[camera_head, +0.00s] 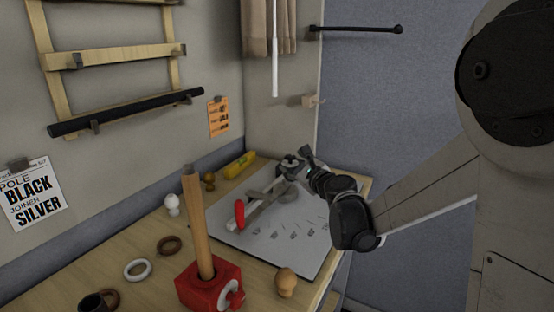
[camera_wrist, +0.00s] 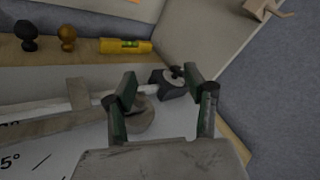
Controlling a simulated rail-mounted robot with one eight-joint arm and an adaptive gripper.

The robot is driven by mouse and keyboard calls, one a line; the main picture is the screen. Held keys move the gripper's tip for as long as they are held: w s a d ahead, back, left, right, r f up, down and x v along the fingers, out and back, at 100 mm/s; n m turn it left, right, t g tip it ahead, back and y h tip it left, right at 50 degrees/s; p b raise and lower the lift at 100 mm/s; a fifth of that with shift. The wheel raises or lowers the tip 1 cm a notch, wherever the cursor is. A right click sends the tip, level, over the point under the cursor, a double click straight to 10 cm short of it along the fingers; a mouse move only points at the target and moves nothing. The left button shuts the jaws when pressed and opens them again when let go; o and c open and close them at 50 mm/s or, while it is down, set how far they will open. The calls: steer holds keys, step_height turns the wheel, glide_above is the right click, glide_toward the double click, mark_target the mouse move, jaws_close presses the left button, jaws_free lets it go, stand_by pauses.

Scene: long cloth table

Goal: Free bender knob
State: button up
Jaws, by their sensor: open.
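The pole bender (camera_head: 262,205) lies on a light mat printed with angle marks, with a red handle (camera_head: 240,215) at its left. In the wrist view its grey arm and round disc (camera_wrist: 138,115) show at lower left. A dark block with a small round knob (camera_wrist: 176,72) stands at the bender's far end; I take this as the bender knob, and it shows dark in the head view (camera_head: 289,161). My gripper (camera_head: 302,163) is open and close by. In the wrist view the knob lies between the fingertips (camera_wrist: 164,76); contact cannot be told.
A yellow level (camera_head: 240,165) and dark and brass finials (camera_head: 209,181) lie along the back wall. A red block (camera_head: 212,289) holding an upright wooden pole stands in front. Rings (camera_head: 137,269) and a wooden knob (camera_head: 286,282) lie on the near tabletop.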

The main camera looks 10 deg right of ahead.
mark_target(292, 158)
steer(key=w+d+f+m, duration=0.1)
steer(key=w+f+m, duration=0.1)
steer(key=w+d+f+m+t+h, duration=0.1)
steer(key=w+d+f+m, duration=0.1)
steer(key=m, duration=0.1)
steer(key=w+d+f+m+h, duration=0.1)
steer(key=w+f+m, duration=0.1)
steer(key=f+m, duration=0.1)
steer(key=shift+d+t+b, duration=0.25)
steer(key=shift+t+b, duration=0.05)
steer(key=shift+b, duration=0.05)
steer(key=w, duration=0.4)
steer(key=w+a+b, duration=0.1)
steer(key=w, duration=0.8)
steer(key=shift+w+a, duration=0.3)
steer(key=shift+a, duration=0.05)
steer(key=shift+c, duration=0.5)
jaws_close()
